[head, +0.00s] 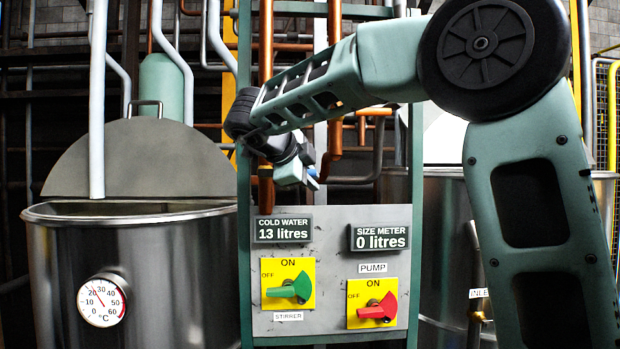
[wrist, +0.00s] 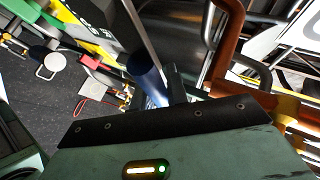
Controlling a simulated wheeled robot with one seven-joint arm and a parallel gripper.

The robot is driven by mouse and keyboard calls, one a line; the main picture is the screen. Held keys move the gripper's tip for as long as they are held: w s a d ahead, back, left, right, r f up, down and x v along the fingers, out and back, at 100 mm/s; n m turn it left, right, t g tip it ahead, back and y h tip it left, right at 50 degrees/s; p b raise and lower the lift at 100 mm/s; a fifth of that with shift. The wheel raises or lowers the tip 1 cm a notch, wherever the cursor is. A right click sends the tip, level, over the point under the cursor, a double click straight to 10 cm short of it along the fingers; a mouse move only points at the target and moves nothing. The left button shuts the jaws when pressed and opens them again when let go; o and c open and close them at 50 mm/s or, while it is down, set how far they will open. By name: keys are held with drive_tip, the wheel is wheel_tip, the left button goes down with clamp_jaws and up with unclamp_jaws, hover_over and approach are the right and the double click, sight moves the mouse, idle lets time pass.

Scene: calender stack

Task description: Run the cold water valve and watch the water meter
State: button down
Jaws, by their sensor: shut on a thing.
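The cold water meter (head: 284,229) on the grey panel reads 13 litres in the head view. My gripper (head: 312,176) is just above the panel, in front of the copper pipes. It is shut on a small blue part, which I take to be the cold water valve handle (head: 313,172). Most of that handle is hidden by my gripper in the head view. In the wrist view a dark blue rounded piece (wrist: 148,80) lies at the jaws. How far the valve is turned cannot be told.
The size meter (head: 379,237) reads 0 litres. The green stirrer switch (head: 289,288) and red pump switch (head: 378,308) both point left towards OFF. A steel vat (head: 150,275) with raised lid (head: 135,160) and a thermometer (head: 102,300) stands left. Copper pipes (head: 266,60) run close to my gripper.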

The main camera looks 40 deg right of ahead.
drive_tip(key=shift+f, duration=0.1)
drive_tip(key=c, duration=1.4)
unclamp_jaws()
drive_tip(key=shift+a, duration=0.1)
drive_tip(key=b+v, duration=0.2)
drive_tip(key=v, duration=1.5)
drive_tip(key=shift+a, duration=0.15)
drive_tip(key=shift+w, duration=0.1)
